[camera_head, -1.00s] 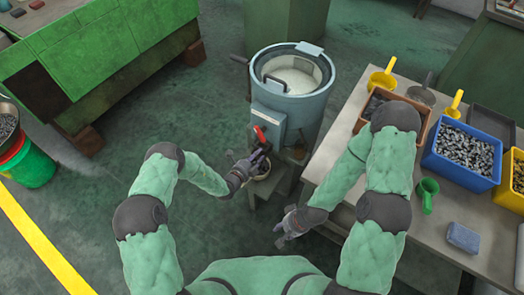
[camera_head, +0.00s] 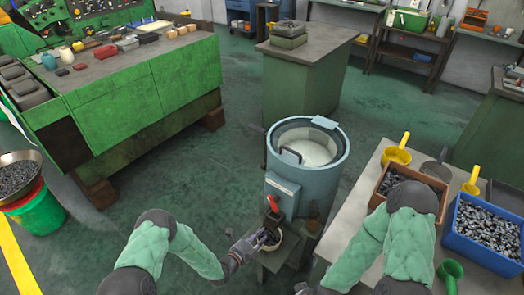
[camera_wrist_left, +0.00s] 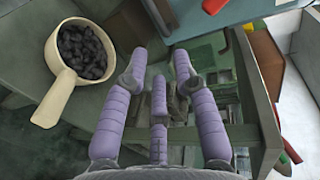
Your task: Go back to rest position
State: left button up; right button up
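My left gripper (camera_head: 257,241) is beside the small table in front of the grey-blue round machine (camera_head: 283,205). In the left wrist view its purple fingers (camera_wrist_left: 157,68) are spread apart with nothing between them, so it is open. A cream scoop (camera_wrist_left: 54,88) holding dark pieces is on the table surface, left of the fingers and apart from them.
A red lever (camera_head: 273,203) is on the machine's front. At right, a workbench (camera_head: 375,165) carries a blue bin (camera_head: 476,258) of metal parts, a brown bin (camera_head: 380,196), yellow scoops and a green scoop (camera_head: 450,272). A green machine (camera_head: 130,110) is at left. Floor between is clear.

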pick_arm(q)
jog(key=s+d+f+m+g+h, duration=0.1)
jog(key=s+d+m+g, duration=0.1)
jog(key=s+m+g, duration=0.7)
jog(key=s+d+f+m+g, duration=0.2)
jog(key=s+m+g, duration=0.3)
jog(key=s+m, duration=0.8)
jog(key=s+a+f+m+g+y, duration=0.15)
jog(key=s+a+m+y, duration=0.25)
jog(key=s+a+m, duration=0.45)
jog(key=w+a+m+t, duration=0.1)
jog(key=m, duration=0.3)
jog(key=w+r+m+t+y, duration=0.1)
jog(key=m, duration=0.4)
jog(key=w+a+r+m+t+y, duration=0.1)
jog(key=m, duration=0.4)
jog(key=shift+w+a+r, duration=0.1)
jog(key=shift+w+a, duration=0.2)
